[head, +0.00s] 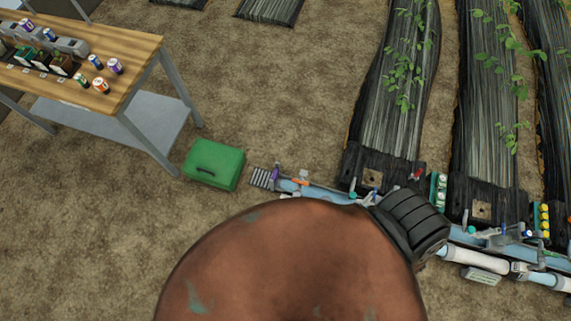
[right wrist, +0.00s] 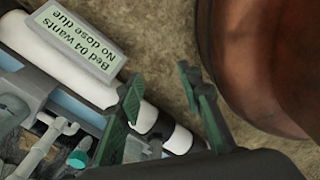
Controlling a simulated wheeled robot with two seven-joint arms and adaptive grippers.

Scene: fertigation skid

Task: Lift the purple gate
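A small purple part (head: 275,173), likely the purple gate, stands at the left end of the blue channel (head: 290,186) in the head view. It is too small there to tell how it is set, and it does not show in the right wrist view. My right gripper (right wrist: 163,82) shows in the right wrist view with its two green fingers apart and nothing seen between them. It is above a white pipe (right wrist: 66,65) and bare soil. My left gripper is not in view.
A large brown rounded body (head: 290,265) hides the lower middle of the head view. A green box (head: 213,164) sits left of the channel. A sign (right wrist: 77,38) reads "Bed 04 wants No dose due". A wooden table (head: 130,55) with small canisters stands upper left. Planted beds (head: 395,110) lie right.

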